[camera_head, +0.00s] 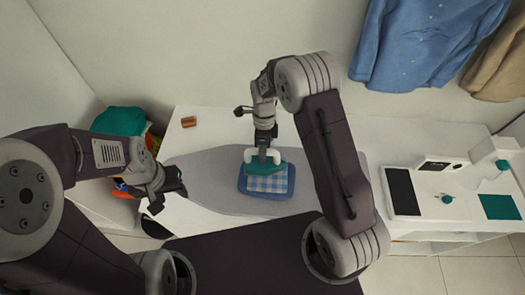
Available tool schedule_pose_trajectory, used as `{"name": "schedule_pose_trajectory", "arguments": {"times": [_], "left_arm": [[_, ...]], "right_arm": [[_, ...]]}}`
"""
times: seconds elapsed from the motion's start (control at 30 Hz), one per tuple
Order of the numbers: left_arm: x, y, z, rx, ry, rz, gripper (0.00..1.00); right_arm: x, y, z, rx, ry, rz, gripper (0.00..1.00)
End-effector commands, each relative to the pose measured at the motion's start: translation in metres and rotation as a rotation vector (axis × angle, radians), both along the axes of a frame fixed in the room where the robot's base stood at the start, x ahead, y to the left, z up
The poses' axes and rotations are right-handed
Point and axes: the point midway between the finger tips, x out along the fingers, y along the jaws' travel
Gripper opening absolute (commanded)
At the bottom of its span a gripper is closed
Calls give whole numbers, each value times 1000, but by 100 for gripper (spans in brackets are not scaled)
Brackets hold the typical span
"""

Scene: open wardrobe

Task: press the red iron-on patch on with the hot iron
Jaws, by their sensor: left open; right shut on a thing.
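My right gripper (264,146) is shut on the iron (257,170), which is teal with a white handle. The iron is at the upper part of a folded blue cloth (268,195); I cannot tell whether it touches it. A blue and white checked area (268,184) shows on the cloth just below the iron. No red patch shows; the iron hides part of the cloth. The cloth lies on the grey ironing board (212,190). My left gripper (172,196) is open and empty, left of the board's middle.
A small brown object (189,122) lies at the back left. Colourful cloths (120,124) are piled at the left. A blue shirt (420,40) hangs at the upper right. The board is clear around the cloth.

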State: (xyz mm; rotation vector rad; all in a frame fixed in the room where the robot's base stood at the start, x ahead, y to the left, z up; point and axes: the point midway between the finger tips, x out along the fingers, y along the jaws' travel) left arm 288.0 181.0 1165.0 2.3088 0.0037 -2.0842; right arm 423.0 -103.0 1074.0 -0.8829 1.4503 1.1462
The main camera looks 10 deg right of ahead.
Motion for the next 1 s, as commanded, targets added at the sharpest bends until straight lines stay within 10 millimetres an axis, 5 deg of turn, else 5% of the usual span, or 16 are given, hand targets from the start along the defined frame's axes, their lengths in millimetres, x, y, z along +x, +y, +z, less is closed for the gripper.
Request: {"name": "schedule_pose_trajectory", "arguments": {"times": [0.5,1.0], "left_arm": [[0,0,-53,0,0,0,48],[0,0,-53,0,0,0,48]], "right_arm": [[0,0,-54,0,-1,0,0],[0,0,-55,0,-1,0,0]]}}
